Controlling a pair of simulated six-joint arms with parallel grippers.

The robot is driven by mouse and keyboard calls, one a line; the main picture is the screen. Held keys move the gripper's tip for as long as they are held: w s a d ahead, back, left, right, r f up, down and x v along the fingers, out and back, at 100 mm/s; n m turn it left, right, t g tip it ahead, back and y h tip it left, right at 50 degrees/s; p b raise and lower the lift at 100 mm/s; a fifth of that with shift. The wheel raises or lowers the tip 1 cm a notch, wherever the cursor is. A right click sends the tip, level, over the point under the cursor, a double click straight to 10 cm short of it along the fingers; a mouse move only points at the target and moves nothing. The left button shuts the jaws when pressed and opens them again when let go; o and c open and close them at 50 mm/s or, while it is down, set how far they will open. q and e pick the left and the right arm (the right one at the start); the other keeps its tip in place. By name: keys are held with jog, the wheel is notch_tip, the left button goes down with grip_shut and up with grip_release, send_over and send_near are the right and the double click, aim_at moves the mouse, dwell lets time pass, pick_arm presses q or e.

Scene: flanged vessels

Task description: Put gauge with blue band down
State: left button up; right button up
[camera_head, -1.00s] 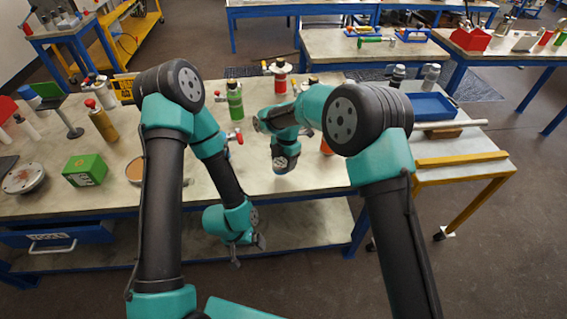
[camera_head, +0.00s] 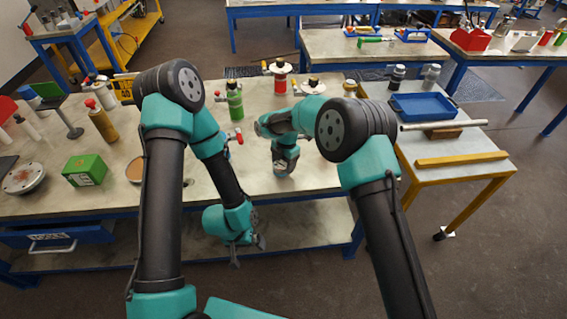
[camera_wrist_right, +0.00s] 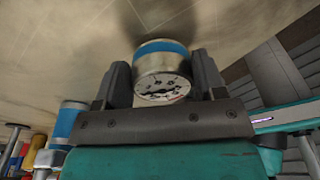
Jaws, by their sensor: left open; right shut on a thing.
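The gauge with the blue band (camera_wrist_right: 163,66) is a short silver cylinder with a white dial face, seen in the right wrist view. My right gripper (camera_wrist_right: 161,78) is shut on it, one finger on each side. A pale surface shows beyond the gauge; I cannot tell whether the gauge touches it. In the head view my right gripper (camera_head: 284,166) is low over the front middle of the workbench (camera_head: 315,175), and the gauge cannot be made out there. My left gripper (camera_head: 248,250) is open and empty, in front of the bench, below its top.
A green cylinder (camera_head: 235,102) and a red flanged vessel (camera_head: 280,77) stand behind my right gripper. A green box (camera_head: 85,169) lies at the left. A side table with a blue tray (camera_head: 424,106) is at the right. Another blue-banded cylinder (camera_wrist_right: 69,119) shows in the wrist view.

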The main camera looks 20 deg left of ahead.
jog(key=shift+f, duration=0.35)
jog(key=o, duration=1)
jog(key=shift+o, duration=0.2)
notch_tip(320, 180, up, 13)
jog(key=w, duration=0.1)
jog(key=shift+w+d+f, duration=0.15)
jog(key=shift+w+d, duration=0.05)
jog(key=shift+d, duration=0.2)
